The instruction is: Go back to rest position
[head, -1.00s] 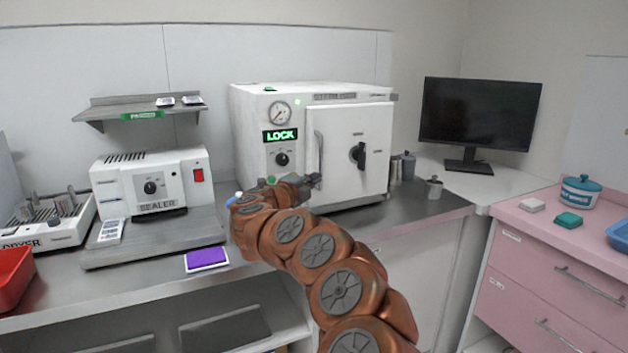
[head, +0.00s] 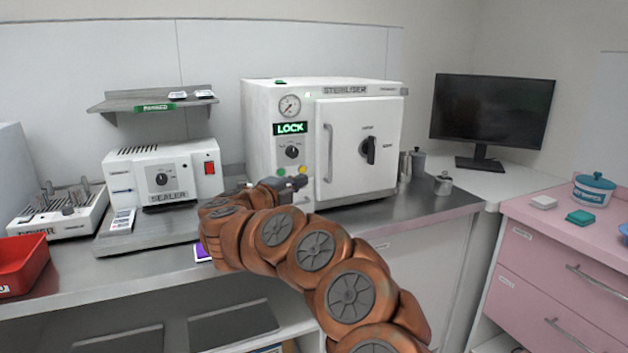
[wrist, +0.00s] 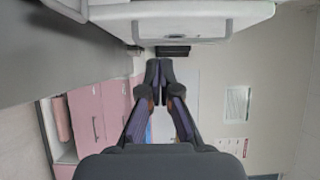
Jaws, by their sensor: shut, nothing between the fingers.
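My copper-coloured arm reaches in from the lower right of the head view, and my gripper (head: 296,183) is in front of the lower left part of the steriliser (head: 352,150). In the wrist view my gripper (wrist: 160,72) has its two dark fingers together at the tips, with nothing between them. The steriliser is white with a closed door, a gauge and a lit green LOCK display. My gripper looks apart from its door handle (head: 329,150). A purple pad (head: 202,251) is partly hidden behind my arm.
On the steel counter stand the sealer (head: 163,172), a rack device (head: 58,212) and a red tray (head: 22,262). A small shelf (head: 150,103) hangs above the sealer. At the right are a monitor (head: 492,115) and a pink drawer cabinet (head: 550,255). Metal canisters (head: 442,183) stand beside the steriliser.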

